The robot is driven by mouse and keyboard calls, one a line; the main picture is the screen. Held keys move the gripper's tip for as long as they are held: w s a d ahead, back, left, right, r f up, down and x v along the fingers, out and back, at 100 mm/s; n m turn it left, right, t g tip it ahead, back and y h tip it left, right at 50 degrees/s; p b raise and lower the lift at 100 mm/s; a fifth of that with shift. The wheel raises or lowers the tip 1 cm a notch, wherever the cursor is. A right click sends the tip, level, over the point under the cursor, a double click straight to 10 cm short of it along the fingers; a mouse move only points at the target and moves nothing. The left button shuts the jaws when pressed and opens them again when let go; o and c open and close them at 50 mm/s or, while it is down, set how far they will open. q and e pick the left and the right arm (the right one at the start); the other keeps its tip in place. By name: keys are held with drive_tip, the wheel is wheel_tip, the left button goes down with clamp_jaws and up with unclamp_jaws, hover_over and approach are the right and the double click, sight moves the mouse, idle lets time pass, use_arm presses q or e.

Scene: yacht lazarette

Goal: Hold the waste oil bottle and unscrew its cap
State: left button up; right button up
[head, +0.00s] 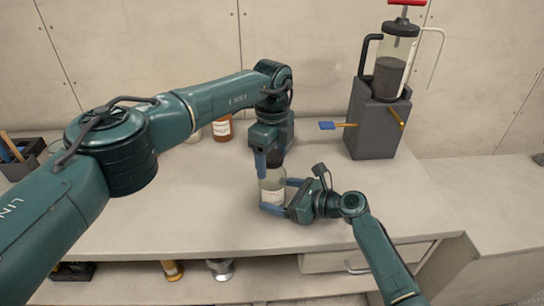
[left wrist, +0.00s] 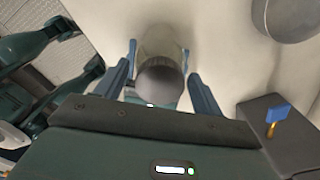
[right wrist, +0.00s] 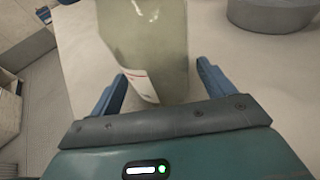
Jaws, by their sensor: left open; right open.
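The waste oil bottle (head: 271,184), clear with murky pale contents and a white label, stands upright on the bench. Its dark round cap (left wrist: 160,82) shows from above in the left wrist view. My left gripper (head: 268,163) points down over the bottle's top, open, with one finger on each side of the cap and gaps visible. My right gripper (head: 275,194) comes in low from the right, open, its fingers on either side of the bottle's body. In the right wrist view the bottle (right wrist: 150,45) stands between and beyond the fingertips. The head view mostly hides the cap behind my left gripper.
A grey block (head: 374,125) behind right carries a pump canister (head: 388,75) with a red handle, and a blue-tipped tool (head: 327,126) sticks out from its side. An orange labelled bottle (head: 222,129) stands behind my left arm. The bench front (head: 170,225) is clear.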

drive_tip(key=shift+w+a+f, duration=0.15)
drive_tip(key=shift+w+a, duration=0.2)
drive_tip(key=shift+a, duration=0.15)
drive_tip(key=c, duration=0.8)
use_arm(q)
drive_tip(key=shift+c, duration=0.2)
use_arm(e)
drive_tip(key=shift+o, duration=0.2)
use_arm(q)
drive_tip(key=c, duration=1)
drive_tip(key=shift+c, duration=0.2)
use_arm(e)
drive_tip(key=shift+o, duration=1.3)
drive_tip(key=c, duration=0.8)
